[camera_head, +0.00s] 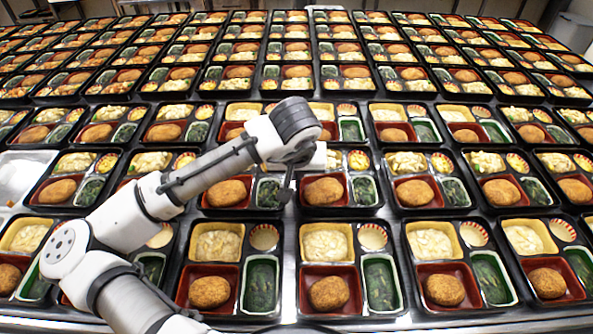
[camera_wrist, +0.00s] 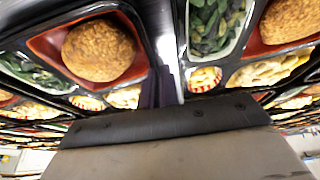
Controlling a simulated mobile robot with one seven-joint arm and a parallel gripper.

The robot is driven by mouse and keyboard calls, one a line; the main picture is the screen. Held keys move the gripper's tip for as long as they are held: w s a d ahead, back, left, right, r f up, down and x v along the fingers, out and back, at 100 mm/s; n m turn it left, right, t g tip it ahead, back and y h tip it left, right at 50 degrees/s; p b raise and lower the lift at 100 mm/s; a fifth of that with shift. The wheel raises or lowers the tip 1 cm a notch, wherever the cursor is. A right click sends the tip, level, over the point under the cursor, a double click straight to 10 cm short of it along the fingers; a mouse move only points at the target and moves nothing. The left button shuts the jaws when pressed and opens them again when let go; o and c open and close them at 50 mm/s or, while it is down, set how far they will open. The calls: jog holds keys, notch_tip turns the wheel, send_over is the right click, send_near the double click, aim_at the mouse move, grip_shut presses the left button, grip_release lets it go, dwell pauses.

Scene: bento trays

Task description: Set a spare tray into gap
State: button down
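Black bento trays with several compartments stand in close rows on the table. None can be told apart as the spare tray. My gripper (camera_head: 286,193) is low between two trays in the second row from the front, a left tray (camera_head: 228,192) and a right tray (camera_head: 325,190). In the wrist view, narrow dark fingers (camera_wrist: 163,90) point into the slit between two trays. Whether they touch or grip a tray wall cannot be told. At the far left, a pale patch (camera_head: 22,178) without food breaks the row; whether it is bare table or a white container is unclear.
Filled trays cover nearly all of the table, with only narrow slits between them. A front-row tray (camera_head: 327,262) stands close before my gripper. A strip of bare metal (camera_head: 420,320) shows along the front edge. My arm covers parts of the left-hand trays.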

jog(key=shift+f, duration=0.1)
jog(key=c, duration=1.9)
grip_release()
jog(key=shift+c, duration=0.2)
jog(key=v, duration=1.2)
jog(key=shift+s, duration=0.15)
